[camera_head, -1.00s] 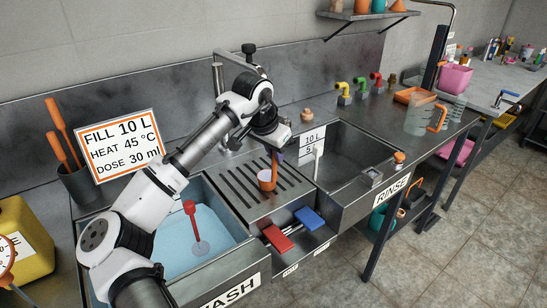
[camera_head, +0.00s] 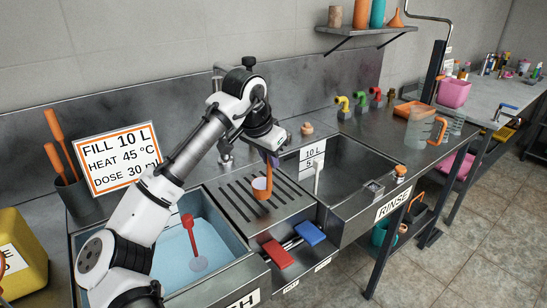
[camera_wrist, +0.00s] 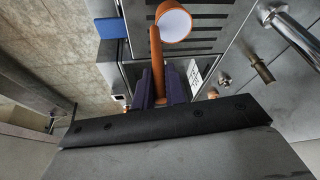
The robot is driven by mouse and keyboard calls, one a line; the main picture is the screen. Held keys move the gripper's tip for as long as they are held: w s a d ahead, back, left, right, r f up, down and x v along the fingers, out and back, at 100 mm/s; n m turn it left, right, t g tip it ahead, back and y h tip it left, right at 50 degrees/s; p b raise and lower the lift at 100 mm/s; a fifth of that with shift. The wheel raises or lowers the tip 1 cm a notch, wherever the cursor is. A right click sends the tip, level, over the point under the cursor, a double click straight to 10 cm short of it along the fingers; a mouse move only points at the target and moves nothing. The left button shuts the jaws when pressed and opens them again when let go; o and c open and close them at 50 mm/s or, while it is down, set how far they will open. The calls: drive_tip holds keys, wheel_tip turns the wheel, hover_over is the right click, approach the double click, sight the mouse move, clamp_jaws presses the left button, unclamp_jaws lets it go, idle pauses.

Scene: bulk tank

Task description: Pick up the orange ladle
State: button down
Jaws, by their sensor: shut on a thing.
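The orange ladle (camera_head: 261,188) has a cup with a pale inside and an upright orange handle. It is over the slotted drainboard (camera_head: 234,197) between the two basins; I cannot tell whether its cup touches the slats. My gripper (camera_head: 271,160) is shut on the handle. In the wrist view the ladle's cup (camera_wrist: 174,23) is at the top, and its handle runs down between the dark fingers of my gripper (camera_wrist: 162,85).
The wash basin (camera_head: 232,244) holds blue water and a red-handled tool (camera_head: 192,237). The rinse basin (camera_head: 350,165) is to the right. Taps (camera_head: 343,103) stand behind.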

drive_tip(key=s+a+b, duration=0.3)
drive_tip(key=s+a, duration=0.5)
drive_tip(key=s, duration=0.5)
drive_tip(key=shift+a+b, duration=0.3)
drive_tip(key=shift+b, duration=0.05)
idle(0.3)
drive_tip(key=shift+d, duration=0.1)
